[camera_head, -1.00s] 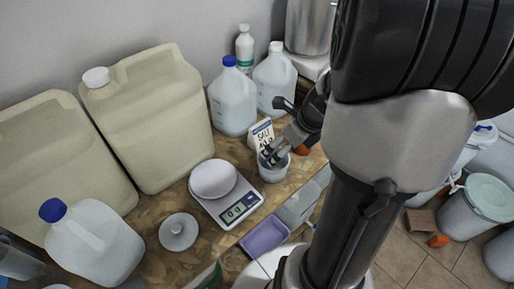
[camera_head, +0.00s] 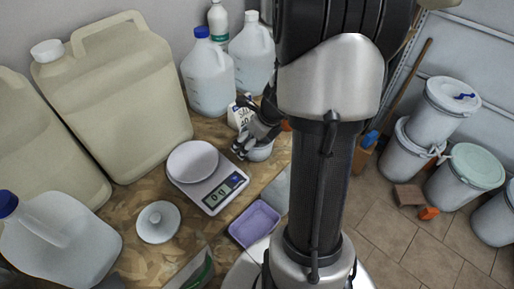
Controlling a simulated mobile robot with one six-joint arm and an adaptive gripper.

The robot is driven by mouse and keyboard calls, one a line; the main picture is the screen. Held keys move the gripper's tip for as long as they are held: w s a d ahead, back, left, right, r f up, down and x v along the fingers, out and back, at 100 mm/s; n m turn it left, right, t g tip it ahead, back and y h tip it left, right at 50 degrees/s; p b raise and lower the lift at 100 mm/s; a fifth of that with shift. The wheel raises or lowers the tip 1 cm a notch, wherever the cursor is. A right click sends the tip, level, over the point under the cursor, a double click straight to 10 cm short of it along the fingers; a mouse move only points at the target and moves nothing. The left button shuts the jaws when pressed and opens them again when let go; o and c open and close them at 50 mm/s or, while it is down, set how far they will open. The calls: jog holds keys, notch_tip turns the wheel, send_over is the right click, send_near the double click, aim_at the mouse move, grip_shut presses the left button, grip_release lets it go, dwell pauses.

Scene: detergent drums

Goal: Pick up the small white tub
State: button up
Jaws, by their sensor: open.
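The small white tub (camera_head: 261,154) stands on the wooden bench, right of the kitchen scale, partly hidden behind my gripper. My gripper (camera_head: 240,149) is open, with its dark fingers at the tub's left side and over its rim. I cannot tell whether a finger is inside the tub or touches it. My arm's column covers the area to the right of the tub.
A scale (camera_head: 208,177) with a white bowl and a round white lid (camera_head: 158,222) lie left of the tub. A salt packet (camera_head: 239,112) and jugs (camera_head: 208,80) stand behind. A purple tray (camera_head: 255,223) is in front. Large canisters (camera_head: 120,105) fill the left.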

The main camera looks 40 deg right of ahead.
jog(key=shift+c, duration=0.4)
jog(key=c, duration=0.9)
